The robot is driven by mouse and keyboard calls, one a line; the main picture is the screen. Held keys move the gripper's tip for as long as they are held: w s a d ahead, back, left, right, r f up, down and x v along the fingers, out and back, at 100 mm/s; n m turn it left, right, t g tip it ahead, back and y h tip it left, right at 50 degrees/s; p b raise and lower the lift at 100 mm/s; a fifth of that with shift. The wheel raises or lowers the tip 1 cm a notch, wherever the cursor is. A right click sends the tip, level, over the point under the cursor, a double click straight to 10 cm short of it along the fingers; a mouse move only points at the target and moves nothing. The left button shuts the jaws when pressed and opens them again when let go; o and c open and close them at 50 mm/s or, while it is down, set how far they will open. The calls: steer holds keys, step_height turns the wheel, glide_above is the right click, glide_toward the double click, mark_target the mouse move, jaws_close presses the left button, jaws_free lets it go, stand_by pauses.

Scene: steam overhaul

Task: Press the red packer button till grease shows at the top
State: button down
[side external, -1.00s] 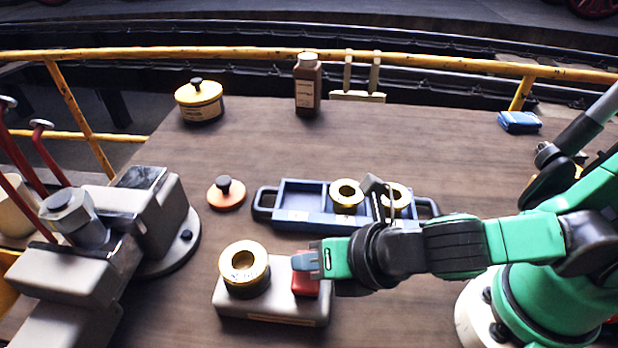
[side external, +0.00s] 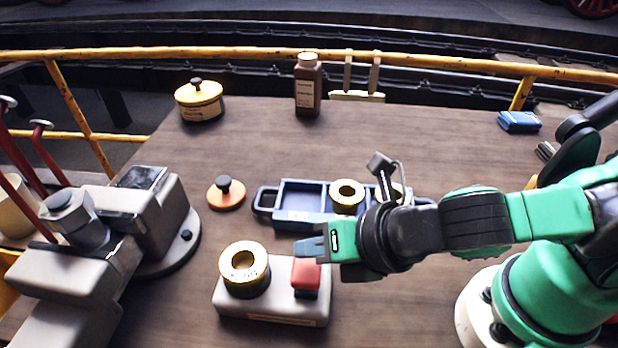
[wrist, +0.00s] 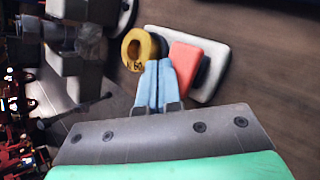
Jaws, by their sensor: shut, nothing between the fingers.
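The red button (side external: 305,278) stands raised on a grey packer base (side external: 270,312), with a dark stem showing beneath it. A brass-coloured ring (side external: 243,263) sits on the left of the same base, and I cannot make out grease on it. My gripper (side external: 310,247) is shut and empty, a little above and behind the button, apart from it. In the wrist view the shut blue fingertips (wrist: 158,68) lie between the ring (wrist: 140,48) and the red button (wrist: 184,64).
A blue tray (side external: 290,207) with two brass rings lies behind the packer, under my wrist. An orange disc with a black knob (side external: 225,193) is left of it. A grey machine (side external: 150,215) stands left. A yellow-lidded tin (side external: 199,100) and brown bottle (side external: 307,85) stand far back.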

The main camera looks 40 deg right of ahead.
mark_target(315, 267)
steer(key=shift+r, duration=0.1)
steer(key=shift+r, duration=2.4)
steer(key=shift+r, duration=0.1)
stand_by(0.8)
step_height(315, 267, up, 4)
steer(key=shift+f, duration=0.15)
steer(key=shift+w+a+f, duration=0.1)
steer(key=shift+f, duration=0.05)
steer(key=shift+f, duration=4.25)
steer(key=shift+f, duration=0.15)
steer(key=shift+f, duration=0.3)
